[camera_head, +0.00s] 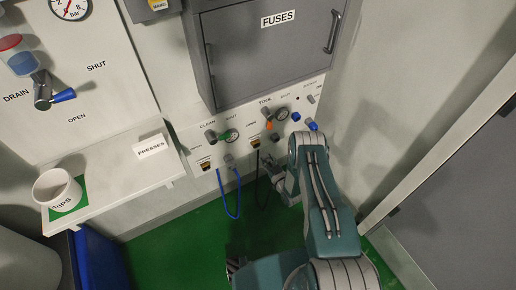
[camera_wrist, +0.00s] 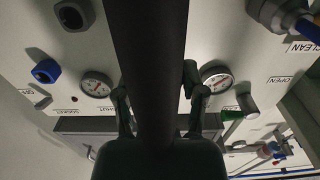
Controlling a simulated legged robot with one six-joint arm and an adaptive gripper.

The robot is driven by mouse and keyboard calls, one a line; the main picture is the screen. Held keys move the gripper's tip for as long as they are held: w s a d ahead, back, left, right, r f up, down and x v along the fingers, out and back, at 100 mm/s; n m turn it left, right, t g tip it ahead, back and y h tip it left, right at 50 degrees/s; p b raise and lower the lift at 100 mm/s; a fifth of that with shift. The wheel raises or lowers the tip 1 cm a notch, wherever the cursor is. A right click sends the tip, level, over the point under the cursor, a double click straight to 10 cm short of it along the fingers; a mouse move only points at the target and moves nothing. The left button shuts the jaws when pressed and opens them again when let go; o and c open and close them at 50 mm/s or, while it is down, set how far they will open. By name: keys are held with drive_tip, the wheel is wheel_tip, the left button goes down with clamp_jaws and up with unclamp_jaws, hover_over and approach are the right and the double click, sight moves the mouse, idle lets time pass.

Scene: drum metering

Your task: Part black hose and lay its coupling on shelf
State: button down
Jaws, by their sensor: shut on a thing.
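The black hose (camera_head: 257,180) hangs in a narrow loop below the wall panel in the head view. One end goes up to the panel, and the other goes towards my gripper (camera_head: 272,170). In the wrist view, a thick dark length of the hose (camera_wrist: 148,50) runs from the top edge down between the fingers of my gripper (camera_wrist: 163,108). My gripper is shut on it at the coupling end. The coupling itself is too dark to make out. A pale shelf (camera_head: 115,186) juts from the wall at the left, well away from my gripper.
The shelf carries a white cup (camera_head: 55,190) on a green patch and a PRESSES sign (camera_head: 151,147). A blue hose (camera_head: 221,190) hangs left of the black one. Gauges and valve handles crowd the panel. A grey FUSES cabinet (camera_head: 262,60) overhangs it. The shelf's middle is bare.

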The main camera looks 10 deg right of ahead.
sight(269, 163)
idle(0.3)
drive_tip(key=shift+v, duration=2)
